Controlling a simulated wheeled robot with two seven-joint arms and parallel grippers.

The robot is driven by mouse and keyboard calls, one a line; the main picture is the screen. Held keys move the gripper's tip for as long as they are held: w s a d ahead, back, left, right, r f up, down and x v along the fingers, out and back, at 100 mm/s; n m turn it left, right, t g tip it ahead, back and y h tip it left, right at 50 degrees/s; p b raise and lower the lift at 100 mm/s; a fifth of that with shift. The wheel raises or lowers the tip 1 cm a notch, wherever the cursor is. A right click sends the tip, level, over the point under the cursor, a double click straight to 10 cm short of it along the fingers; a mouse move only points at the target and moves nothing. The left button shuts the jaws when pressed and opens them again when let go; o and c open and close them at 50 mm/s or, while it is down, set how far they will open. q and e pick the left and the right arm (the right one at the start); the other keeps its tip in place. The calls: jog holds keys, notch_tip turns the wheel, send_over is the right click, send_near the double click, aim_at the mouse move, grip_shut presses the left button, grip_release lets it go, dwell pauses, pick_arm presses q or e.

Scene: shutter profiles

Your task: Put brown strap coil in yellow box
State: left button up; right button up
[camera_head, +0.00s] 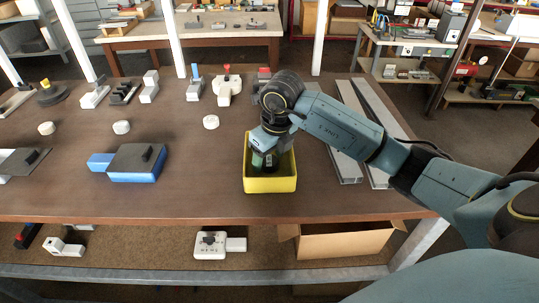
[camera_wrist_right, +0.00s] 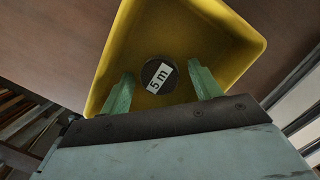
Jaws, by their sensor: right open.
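The yellow box (camera_head: 270,185) stands near the table's front edge in the head view; its wall also shows in the right wrist view (camera_wrist_right: 226,40). A round dark coil (camera_wrist_right: 151,68) with a white "5 m" label is inside the box in the right wrist view; it looks like the strap coil, though its brown is hard to make out. My right gripper (camera_wrist_right: 162,85) is open, its two green fingers apart on either side of the coil. In the head view the right gripper (camera_head: 265,160) reaches down into the box and hides the coil. My left gripper is out of view.
White round pieces (camera_head: 211,121) lie left of the box. A blue and grey block (camera_head: 137,163) lies further left. Long metal profiles (camera_head: 344,160) lie to the right. Clear table lies directly left of the box. An open cardboard box (camera_head: 345,243) is on the lower shelf.

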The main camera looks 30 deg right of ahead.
aim_at(276, 167)
notch_tip(276, 167, up, 12)
jog(key=s+b, duration=0.1)
jog(key=s, duration=0.1)
jog(key=shift+d, duration=0.2)
